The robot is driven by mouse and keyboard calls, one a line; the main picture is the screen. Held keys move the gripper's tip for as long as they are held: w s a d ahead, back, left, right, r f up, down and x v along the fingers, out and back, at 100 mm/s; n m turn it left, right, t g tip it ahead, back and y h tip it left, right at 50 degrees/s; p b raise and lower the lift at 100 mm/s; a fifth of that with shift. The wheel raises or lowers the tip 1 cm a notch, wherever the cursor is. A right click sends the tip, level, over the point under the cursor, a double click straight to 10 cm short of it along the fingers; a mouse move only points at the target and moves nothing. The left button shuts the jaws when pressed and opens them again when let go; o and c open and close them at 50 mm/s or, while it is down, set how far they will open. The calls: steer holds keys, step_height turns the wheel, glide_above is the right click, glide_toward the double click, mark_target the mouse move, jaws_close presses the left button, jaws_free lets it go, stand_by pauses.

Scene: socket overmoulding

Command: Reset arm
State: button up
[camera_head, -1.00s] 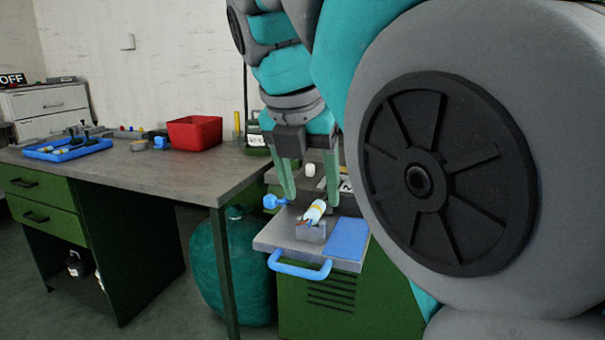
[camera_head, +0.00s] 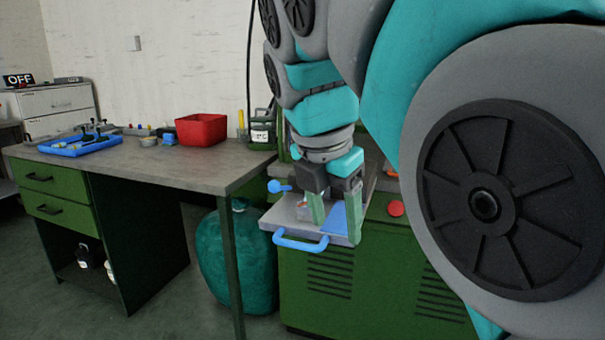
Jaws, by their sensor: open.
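My gripper (camera_head: 336,218) hangs at the end of my arm, pointing down, with its two green fingers apart. In the picture it covers much of the grey machine plate (camera_head: 281,215), which has a blue handle (camera_head: 301,244) at its front and a blue patch (camera_head: 334,219) on its right. A small part of the metal holder (camera_head: 303,209) shows beside the left finger. The white piece on the holder is mostly hidden. I see nothing held between the fingers. My arm fills the right side of the view.
A grey-topped workbench (camera_head: 160,172) stands at left with a red bin (camera_head: 201,130) and a blue tray (camera_head: 78,145). A teal sack (camera_head: 235,260) stands below its right end. The green machine cabinet (camera_head: 345,290) has a red button (camera_head: 396,208).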

steer(key=s+d+f+m+g, duration=0.2)
steer(key=s+d+f+m, duration=0.25)
steer(key=f+m, duration=0.3)
steer(key=s+d+f+m+g, duration=0.1)
steer(key=s+d+f+m, duration=0.35)
steer(key=f+m, duration=0.35)
steer(key=s+d+f+m+g+y, duration=0.1)
steer(key=s+f+m+g, duration=0.1)
steer(key=s+f+m, duration=1)
steer(key=shift+s+d+f+y, duration=0.25)
steer(key=shift+f+y, duration=0.15)
steer(key=shift+f, duration=0.45)
steer(key=shift+a, duration=0.1)
